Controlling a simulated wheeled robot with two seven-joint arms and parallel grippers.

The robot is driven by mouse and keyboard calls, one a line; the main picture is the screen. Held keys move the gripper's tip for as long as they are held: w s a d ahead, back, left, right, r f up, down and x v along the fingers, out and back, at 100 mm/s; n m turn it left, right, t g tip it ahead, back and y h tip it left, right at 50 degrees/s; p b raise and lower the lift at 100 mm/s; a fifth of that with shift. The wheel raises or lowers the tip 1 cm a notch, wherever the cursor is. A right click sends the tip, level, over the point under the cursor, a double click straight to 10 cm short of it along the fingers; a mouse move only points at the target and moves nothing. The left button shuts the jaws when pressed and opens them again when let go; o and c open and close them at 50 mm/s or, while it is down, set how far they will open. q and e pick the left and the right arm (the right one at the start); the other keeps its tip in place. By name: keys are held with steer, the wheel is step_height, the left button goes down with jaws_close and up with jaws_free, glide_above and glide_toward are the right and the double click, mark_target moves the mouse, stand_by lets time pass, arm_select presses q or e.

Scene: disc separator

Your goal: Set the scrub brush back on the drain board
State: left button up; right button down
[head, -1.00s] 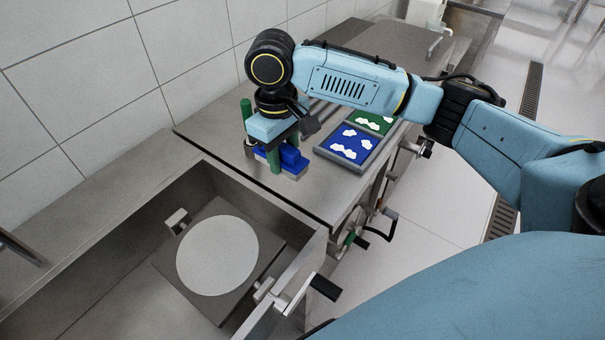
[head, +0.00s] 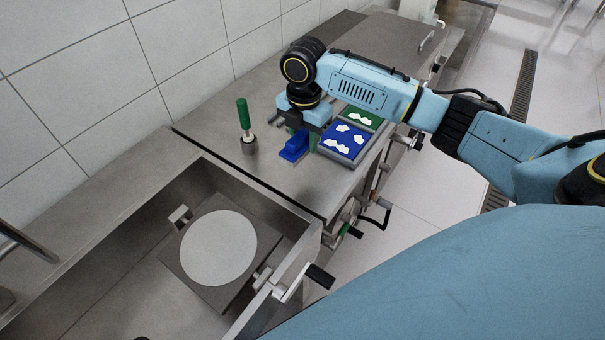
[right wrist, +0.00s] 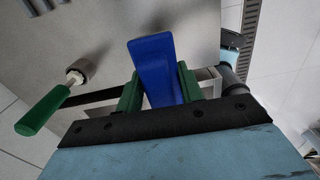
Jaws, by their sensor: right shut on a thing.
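The scrub brush, a blue block (head: 294,147), shows in the head view low over the steel drain board (head: 290,185), left of the blue tray. My right gripper (head: 303,138) is shut on it, with green fingers on either side. In the right wrist view the blue brush (right wrist: 153,68) stands between the green fingers (right wrist: 158,92). The brush is at or just above the board; I cannot tell whether it touches. Its underside is hidden. My left gripper is not in view.
A blue tray (head: 345,142) and a green tray (head: 362,118) hold white pieces. The sink in front holds a pale disc (head: 218,248). The board's front is clear.

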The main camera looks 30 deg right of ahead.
mark_target(304, 176)
step_height(304, 176, down, 10)
steer(key=shift+d, duration=0.1)
stand_by(0.4)
steer(key=shift+f+b, duration=0.1)
steer(key=shift+b, duration=0.2)
steer(key=c, duration=0.9)
jaws_free()
steer(key=shift+f, duration=0.1)
step_height(304, 176, up, 12)
steer(key=shift+r+p, duration=0.25)
steer(key=shift+p, duration=0.2)
